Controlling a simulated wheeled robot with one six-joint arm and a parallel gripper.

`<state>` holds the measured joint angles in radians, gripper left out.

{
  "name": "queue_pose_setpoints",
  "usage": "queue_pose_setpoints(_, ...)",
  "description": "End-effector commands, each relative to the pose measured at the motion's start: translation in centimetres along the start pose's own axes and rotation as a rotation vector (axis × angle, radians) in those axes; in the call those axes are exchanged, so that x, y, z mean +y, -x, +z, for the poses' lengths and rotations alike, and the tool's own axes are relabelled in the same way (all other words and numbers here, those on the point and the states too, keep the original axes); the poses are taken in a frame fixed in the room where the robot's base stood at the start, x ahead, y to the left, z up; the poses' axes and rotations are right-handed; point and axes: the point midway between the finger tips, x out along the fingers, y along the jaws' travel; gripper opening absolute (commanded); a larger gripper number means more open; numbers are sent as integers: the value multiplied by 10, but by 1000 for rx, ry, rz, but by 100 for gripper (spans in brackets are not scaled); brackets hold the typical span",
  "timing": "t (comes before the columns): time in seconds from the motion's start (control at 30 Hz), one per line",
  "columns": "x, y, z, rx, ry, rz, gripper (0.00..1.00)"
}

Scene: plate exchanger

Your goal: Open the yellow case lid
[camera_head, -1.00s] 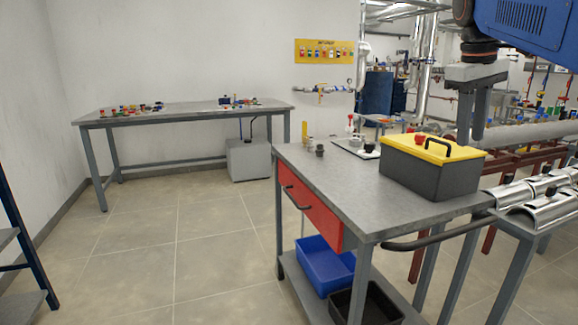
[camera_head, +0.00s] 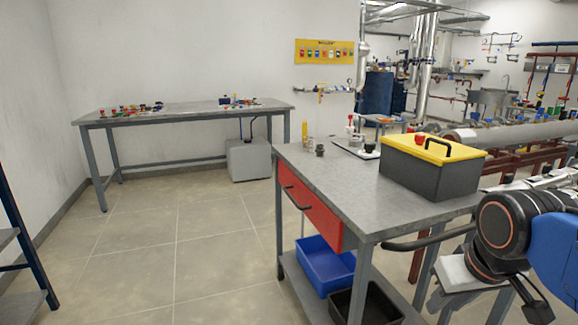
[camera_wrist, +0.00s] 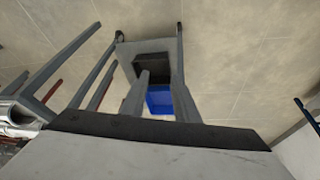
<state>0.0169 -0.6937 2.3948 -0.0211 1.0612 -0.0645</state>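The yellow case lid (camera_head: 425,147) is shut on a dark grey case (camera_head: 420,176), which stands on the right part of the workbench top. The lid has a black handle (camera_head: 440,146) and a red part at its left. My gripper (camera_head: 440,296) is low at the right of the head view, below and to the right of the case and clear of it. The case is not recognisable in the wrist view.
The workbench (camera_head: 330,180) has a red drawer (camera_head: 310,205), a side handle, and a blue bin (camera_head: 325,262) and black bin (camera_head: 368,305) on its lower shelf. Both bins show in the wrist view. A pipe (camera_head: 520,134) runs behind. The floor left of the bench is clear.

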Motion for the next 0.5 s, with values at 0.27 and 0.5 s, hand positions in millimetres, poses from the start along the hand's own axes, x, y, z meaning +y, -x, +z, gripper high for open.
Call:
queue_pose_setpoints(0.27, -13, -38, 47, 35, -53, -22, 11)
queue_pose_setpoints(0.5, -12, -37, 44, 35, -40, -20, 0)
